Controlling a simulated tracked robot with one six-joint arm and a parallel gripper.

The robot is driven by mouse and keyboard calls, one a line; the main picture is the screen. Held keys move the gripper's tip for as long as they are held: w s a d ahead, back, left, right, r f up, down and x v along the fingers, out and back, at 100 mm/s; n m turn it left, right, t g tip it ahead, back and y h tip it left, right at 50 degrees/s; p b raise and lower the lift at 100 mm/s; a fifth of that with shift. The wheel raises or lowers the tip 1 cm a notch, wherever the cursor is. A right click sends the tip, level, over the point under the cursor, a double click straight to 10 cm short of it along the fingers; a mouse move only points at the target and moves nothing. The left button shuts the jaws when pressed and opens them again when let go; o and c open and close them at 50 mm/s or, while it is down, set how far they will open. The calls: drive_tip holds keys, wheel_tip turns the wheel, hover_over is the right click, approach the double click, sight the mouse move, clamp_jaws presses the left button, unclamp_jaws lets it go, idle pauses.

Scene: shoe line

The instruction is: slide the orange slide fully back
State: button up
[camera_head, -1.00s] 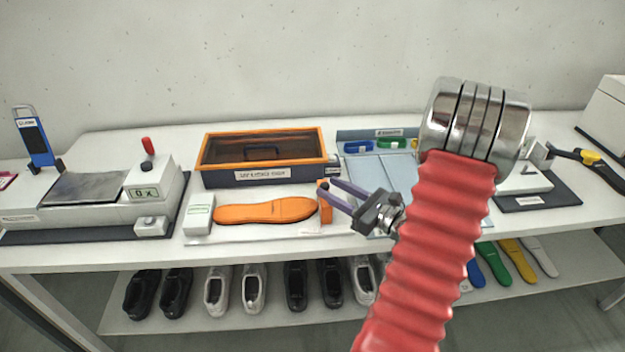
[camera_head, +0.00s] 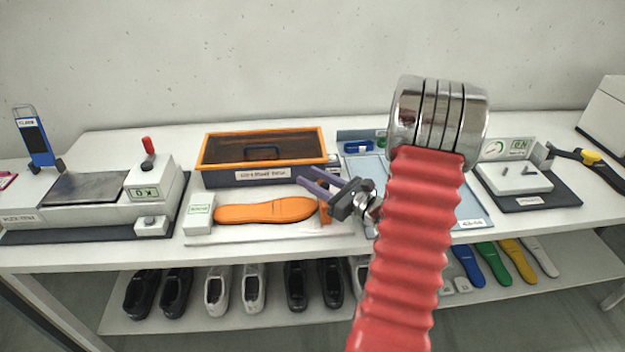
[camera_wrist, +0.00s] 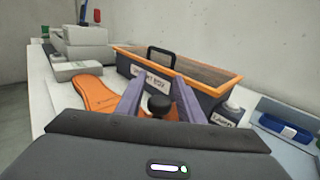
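The orange slide (camera_head: 325,211) is a small upright block at the right end of the white measuring base (camera_head: 270,239), partly hidden by my gripper. An orange insole (camera_head: 265,211) lies on the base to its left. My gripper (camera_head: 316,175) is open, with its two purple fingers apart above and around the slide's place. In the wrist view, a black knob (camera_wrist: 159,104) with orange beside it shows between the fingers (camera_wrist: 157,86). I cannot tell whether the fingers touch it.
An orange-rimmed bin (camera_head: 262,174) with a dark lid stands just behind the base. A white display box (camera_head: 199,213) sits at the base's left end. A scale (camera_head: 90,205) stands at the left and a pale blue mat (camera_head: 470,212) lies to the right. Shoes stand on the lower shelf.

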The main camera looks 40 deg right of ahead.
clamp_jaws()
idle(0.6)
